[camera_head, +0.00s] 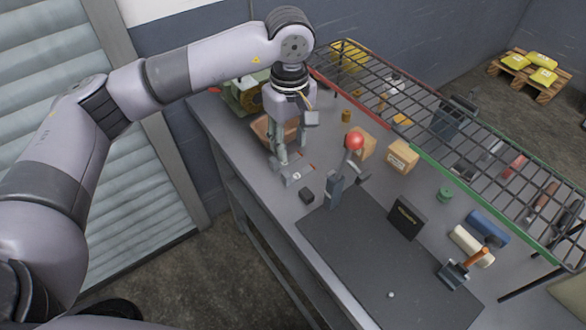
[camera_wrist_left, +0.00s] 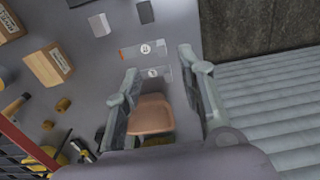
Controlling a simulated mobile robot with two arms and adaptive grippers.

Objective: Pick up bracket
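A light grey metal bracket with a hole (camera_head: 297,175) lies on the workbench, near its left edge, beneath my left gripper (camera_head: 286,158). In the left wrist view the bracket (camera_wrist_left: 146,50) shows two pale faces, each with a round mark, and a small orange-red patch at one end. My left gripper (camera_wrist_left: 160,68) is open, pointing down, with its fingertips on either side of the bracket's near part. Nothing is seen held; whether a fingertip touches the bracket I cannot tell. My right gripper is not in view.
A brown bin (camera_wrist_left: 150,115) stands close behind the gripper. A wire rack (camera_head: 440,125) spans the bench's far side. A dark mat (camera_head: 350,255) has much free room.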

